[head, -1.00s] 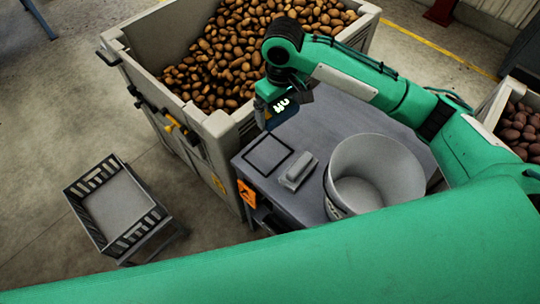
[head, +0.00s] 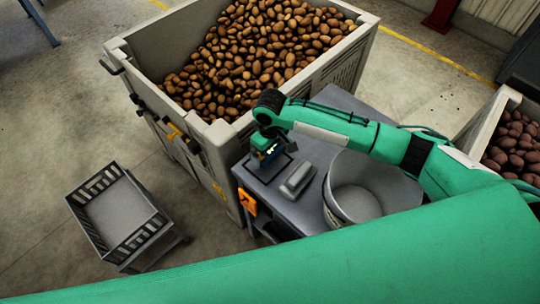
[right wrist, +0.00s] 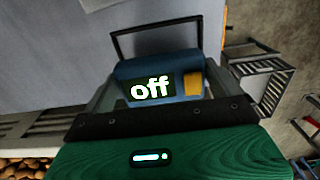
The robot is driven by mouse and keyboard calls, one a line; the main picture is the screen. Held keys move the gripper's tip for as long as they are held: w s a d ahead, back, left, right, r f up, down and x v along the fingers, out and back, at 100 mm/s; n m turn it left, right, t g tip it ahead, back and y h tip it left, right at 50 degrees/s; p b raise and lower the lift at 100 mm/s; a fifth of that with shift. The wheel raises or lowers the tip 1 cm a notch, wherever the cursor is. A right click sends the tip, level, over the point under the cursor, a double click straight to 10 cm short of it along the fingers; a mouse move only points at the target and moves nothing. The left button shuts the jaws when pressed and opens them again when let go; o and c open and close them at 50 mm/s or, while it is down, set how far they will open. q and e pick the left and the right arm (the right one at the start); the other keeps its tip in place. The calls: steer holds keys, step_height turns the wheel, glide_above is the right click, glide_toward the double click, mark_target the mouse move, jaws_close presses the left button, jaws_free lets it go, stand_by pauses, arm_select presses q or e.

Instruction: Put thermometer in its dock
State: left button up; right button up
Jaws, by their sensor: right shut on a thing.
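The thermometer is a blue block with a lit "off" display and an orange-yellow button (right wrist: 158,87). It also shows small in the head view (head: 264,155). My right gripper (head: 267,151) is shut on it, over the near left corner of the grey table. A square black outline (right wrist: 113,45) lies on the tabletop just beyond the thermometer in the right wrist view; my gripper partly covers it in the head view. I cannot tell whether this outline is the dock, or whether the thermometer touches the table. My left gripper is not in view.
A grey block (head: 298,179) lies right of the gripper, beside a large pale bowl (head: 334,206). A tall potato crate wall (head: 231,138) stands behind and left. A dark basket (head: 128,245) is on the floor at left. Another potato bin (head: 487,117) is at right.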

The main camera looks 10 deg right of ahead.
mark_target(270, 158)
step_height(270, 158, down, 4)
steer(key=shift+f+p, duration=0.1)
steer(key=shift+p, duration=0.3)
steer(key=shift+f, duration=0.2)
steer(key=shift+f, duration=0.15)
steer(key=o, duration=0.8)
steer(key=shift+c, duration=0.2)
step_height(270, 158, up, 12)
steer(key=shift+r+b, duration=0.2)
steer(key=shift+b, duration=0.8)
steer(key=shift+s+f, duration=0.1)
